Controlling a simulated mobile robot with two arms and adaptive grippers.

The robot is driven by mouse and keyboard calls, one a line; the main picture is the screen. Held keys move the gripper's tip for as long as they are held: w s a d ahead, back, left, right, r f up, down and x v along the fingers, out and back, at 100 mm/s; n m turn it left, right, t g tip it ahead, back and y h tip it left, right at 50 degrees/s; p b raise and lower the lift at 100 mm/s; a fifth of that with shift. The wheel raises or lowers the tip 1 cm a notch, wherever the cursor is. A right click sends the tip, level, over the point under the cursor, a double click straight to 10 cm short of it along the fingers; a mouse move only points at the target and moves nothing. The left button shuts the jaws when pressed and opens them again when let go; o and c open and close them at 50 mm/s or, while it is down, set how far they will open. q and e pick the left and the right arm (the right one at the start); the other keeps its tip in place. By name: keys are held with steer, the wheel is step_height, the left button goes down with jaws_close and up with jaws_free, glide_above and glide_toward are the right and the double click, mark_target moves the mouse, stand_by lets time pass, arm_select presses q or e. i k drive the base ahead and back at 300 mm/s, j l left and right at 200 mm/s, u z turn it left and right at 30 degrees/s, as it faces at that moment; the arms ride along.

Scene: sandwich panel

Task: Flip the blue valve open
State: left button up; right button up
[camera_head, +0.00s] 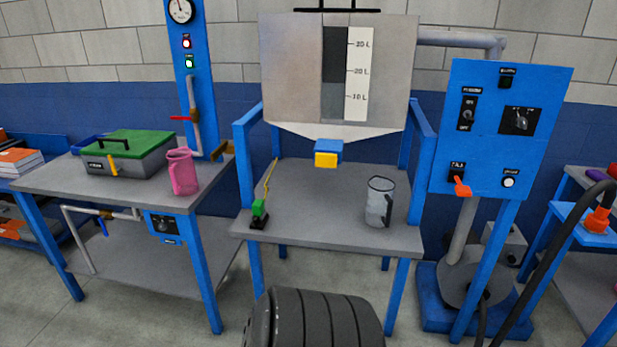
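A small blue valve handle (103,227) shows below the left grey table, at a brass-coloured fitting (105,214) on a grey pipe. The handle appears to hang downward from the pipe. It is small in the view, and whether the valve is open or shut cannot be told. Neither my left nor my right gripper is in view.
The left table (60,180) carries a green-lidded box (130,146) and a pink jug (182,173). A red-handled valve (182,118) is above it. A black ribbed cylinder (315,320) stands before the middle bench (320,225). Floor at lower left is clear.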

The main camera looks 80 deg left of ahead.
mark_target(99, 219)
steer(key=u, duration=1)
steer(key=k+j+u, duration=0.1)
steer(key=u, duration=1.4)
steer(key=j+u, duration=0.15)
steer(key=u, duration=0.8)
steer(key=j+u, duration=0.1)
steer(key=u, duration=0.4)
steer(key=i+u, duration=0.25)
steer(key=i, duration=0.35)
steer(key=i+u, duration=0.3)
steer(key=i, duration=0.35)
steer(key=i+l+u, duration=0.25)
steer(key=i, duration=0.35)
